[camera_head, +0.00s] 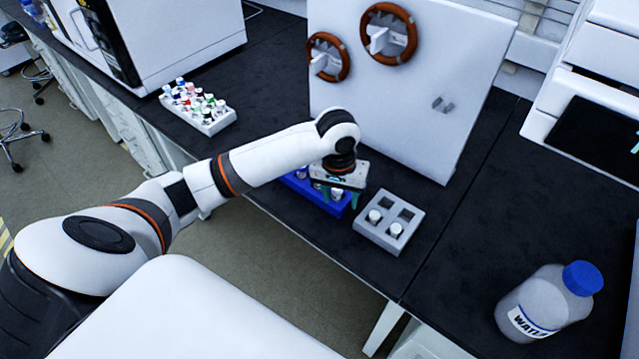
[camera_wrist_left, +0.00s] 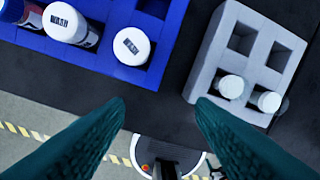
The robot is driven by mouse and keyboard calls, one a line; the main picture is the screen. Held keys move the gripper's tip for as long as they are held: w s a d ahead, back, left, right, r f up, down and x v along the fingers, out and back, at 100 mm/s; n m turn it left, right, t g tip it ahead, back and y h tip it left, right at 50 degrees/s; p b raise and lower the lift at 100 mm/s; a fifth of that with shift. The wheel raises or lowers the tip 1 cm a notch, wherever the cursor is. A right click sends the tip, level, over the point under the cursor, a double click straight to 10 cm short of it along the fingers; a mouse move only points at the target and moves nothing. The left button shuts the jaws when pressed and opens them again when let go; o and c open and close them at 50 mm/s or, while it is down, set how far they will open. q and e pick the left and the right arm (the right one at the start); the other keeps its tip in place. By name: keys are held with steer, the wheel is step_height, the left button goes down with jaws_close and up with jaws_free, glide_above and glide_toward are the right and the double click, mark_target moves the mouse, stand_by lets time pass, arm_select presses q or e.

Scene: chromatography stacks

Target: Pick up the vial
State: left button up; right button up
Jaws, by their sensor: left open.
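A blue rack (camera_head: 318,201) holds white-capped vials. Its two large caps, one marked WASH, show in the left wrist view (camera_wrist_left: 131,46). A grey rack (camera_head: 391,216) to its right has two white-capped vials (camera_head: 375,215) in its front holes and two empty holes behind; it also shows in the left wrist view (camera_wrist_left: 255,72). My left gripper (camera_head: 340,199) is open over the right end of the blue rack. In the left wrist view its teal fingers (camera_wrist_left: 160,103) are apart with nothing between them. The frames do not show which vial is meant. My right gripper is not in view.
A tall white panel (camera_head: 400,95) with two brown rings stands behind the racks. A tray of coloured vials (camera_head: 215,126) sits to the left. A water bottle (camera_head: 530,315) with a blue cap stands at the right front. Black bench between the grey rack and bottle is clear.

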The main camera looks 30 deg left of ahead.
arm_select(q)
steer(key=w+a+r+n, duration=0.4)
steer(key=a+r+n, duration=0.1)
steer(key=a+r, duration=0.35)
steer(key=shift+g+y, duration=0.3)
steer(key=shift+g, duration=0.1)
steer(key=f, duration=1.2)
steer(key=shift+w+a+f+p, duration=0.1)
steer(key=shift+w+p, duration=0.2)
steer(key=c, duration=1.1)
